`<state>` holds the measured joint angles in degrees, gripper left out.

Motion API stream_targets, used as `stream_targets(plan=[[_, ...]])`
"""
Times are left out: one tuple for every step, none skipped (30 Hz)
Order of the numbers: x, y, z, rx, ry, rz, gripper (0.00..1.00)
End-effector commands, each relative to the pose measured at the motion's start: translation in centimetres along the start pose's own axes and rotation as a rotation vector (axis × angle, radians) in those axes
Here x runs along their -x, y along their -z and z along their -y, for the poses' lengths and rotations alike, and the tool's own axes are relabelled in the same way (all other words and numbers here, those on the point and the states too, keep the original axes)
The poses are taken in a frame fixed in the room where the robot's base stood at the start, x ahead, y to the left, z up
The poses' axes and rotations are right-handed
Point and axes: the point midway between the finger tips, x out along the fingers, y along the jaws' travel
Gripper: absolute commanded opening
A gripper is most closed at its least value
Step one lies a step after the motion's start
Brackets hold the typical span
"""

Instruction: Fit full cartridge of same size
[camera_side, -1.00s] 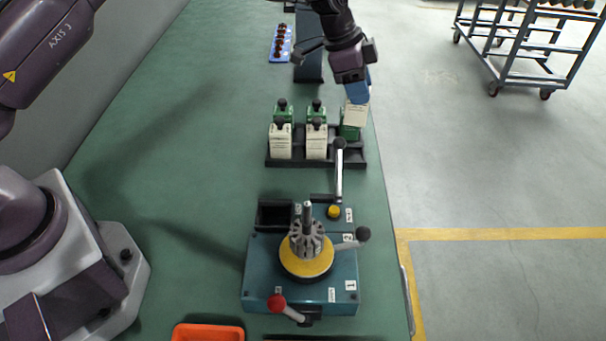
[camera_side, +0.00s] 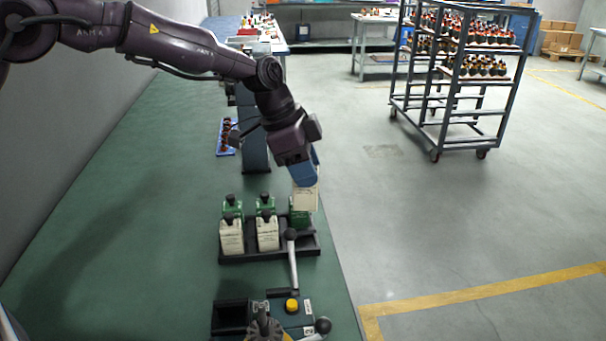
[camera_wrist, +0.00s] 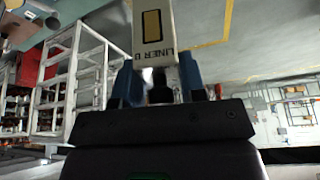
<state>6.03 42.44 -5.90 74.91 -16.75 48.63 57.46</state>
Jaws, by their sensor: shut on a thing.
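My gripper (camera_side: 304,172) is shut on a white-faced cartridge (camera_side: 305,198) and holds it up over the right end of the black cartridge rack (camera_side: 240,260). In the wrist view the held cartridge (camera_wrist: 152,30) shows a yellow-brown window, partly readable "LINER" lettering and a dark knob between the blue fingers. Two white-faced cartridges, left (camera_side: 231,238) and middle (camera_side: 267,233), stand in the rack's front row. Green cartridges stand behind; the right one (camera_side: 299,216) is partly hidden by the held cartridge. The rack's front right place looks empty.
The winding machine is cut off at the bottom, with a black-knobbed lever (camera_side: 294,262), yellow button (camera_side: 292,305) and dark open box (camera_side: 229,316). A blue tray (camera_side: 227,137) lies farther back. The green bench (camera_side: 130,220) is clear at left.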

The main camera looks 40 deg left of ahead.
Motion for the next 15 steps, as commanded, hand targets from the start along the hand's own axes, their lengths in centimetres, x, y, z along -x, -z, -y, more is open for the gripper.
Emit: stream_targets(plan=[[0.6,0.0,-1.7,-0.001,0.000,0.000,0.11],[0.8,-0.1,-2.6,0.000,0.002,-0.001,0.11],[1.1,-0.4,-3.8,0.002,0.003,-0.001,0.11],[1.2,-0.7,-4.8,0.006,0.004,0.000,0.11],[1.4,-0.9,-5.7,0.012,0.006,-0.002,0.11],[1.5,-1.4,-6.9,0.018,0.009,-0.002,0.11],[1.5,-1.9,-7.9,0.023,0.011,-0.001,0.11],[1.6,-2.3,-8.8,0.029,0.014,-0.001,0.11],[1.7,-3.0,-9.9,0.039,0.019,-0.001,0.11],[1.7,-3.6,-10.8,0.048,0.021,-0.001,0.11],[1.7,-4.2,-11.6,0.056,0.025,-0.001,0.11],[1.6,-5.0,-12.6,0.067,0.030,-0.001,0.11],[1.6,-5.7,-13.4,0.076,0.034,-0.001,0.11],[1.5,-6.4,-14.1,0.086,0.038,-0.001,0.11],[1.4,-7.2,-14.9,0.099,0.043,-0.001,0.11]])
